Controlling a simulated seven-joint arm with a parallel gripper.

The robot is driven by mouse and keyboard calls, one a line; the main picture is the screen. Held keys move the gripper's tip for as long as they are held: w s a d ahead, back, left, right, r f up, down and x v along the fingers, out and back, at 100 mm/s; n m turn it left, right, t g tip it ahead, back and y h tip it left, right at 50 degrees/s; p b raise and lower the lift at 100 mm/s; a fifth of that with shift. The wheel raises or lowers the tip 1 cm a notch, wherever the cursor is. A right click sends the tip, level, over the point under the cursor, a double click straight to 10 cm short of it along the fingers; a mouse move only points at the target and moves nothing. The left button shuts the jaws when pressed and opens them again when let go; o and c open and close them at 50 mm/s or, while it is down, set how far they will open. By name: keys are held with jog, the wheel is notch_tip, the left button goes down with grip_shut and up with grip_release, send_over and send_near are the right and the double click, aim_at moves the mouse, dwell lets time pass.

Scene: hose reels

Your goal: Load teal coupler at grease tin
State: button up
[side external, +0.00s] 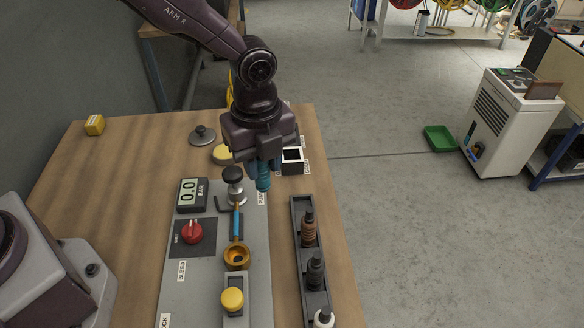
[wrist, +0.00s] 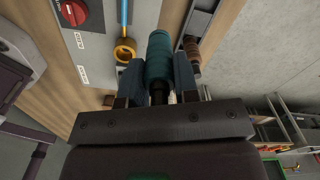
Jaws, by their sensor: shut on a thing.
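My gripper (side external: 263,163) is shut on the teal coupler (side external: 262,180), which hangs upright below the fingers, above the far end of the grey panel. In the wrist view the coupler (wrist: 159,55) sits between the two blue-grey fingers (wrist: 158,75). No readable label names the grease tin. A low, round yellow thing (side external: 222,154) lies just left of my gripper, partly hidden by it. A small square box with a dark opening (side external: 292,161) stands just right of the gripper. I cannot tell which is the tin.
A dark rack (side external: 297,206) at right holds several couplers; its far end is empty. The grey panel (side external: 200,270) carries a gauge (side external: 192,195), a red knob (side external: 193,232), a black-knobbed fitting (side external: 234,185), a blue-handled brass ring (side external: 237,256) and a yellow button (side external: 232,299).

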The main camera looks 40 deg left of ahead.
jog(key=s+a+r, duration=0.2)
jog(key=s+r, duration=0.1)
jog(key=s, duration=0.2)
jog(key=w+a+f, duration=0.3)
jog(key=w+a, duration=0.3)
jog(key=a, duration=0.3)
jog(key=w+a+f, duration=0.3)
jog(key=w+a, duration=0.4)
jog(key=a, duration=0.2)
jog(key=shift+s+a+f, duration=0.1)
jog(key=shift+f, duration=2.45)
jog(key=shift+f, duration=0.6)
jog(key=shift+r, duration=0.1)
notch_tip(320, 180, up, 7)
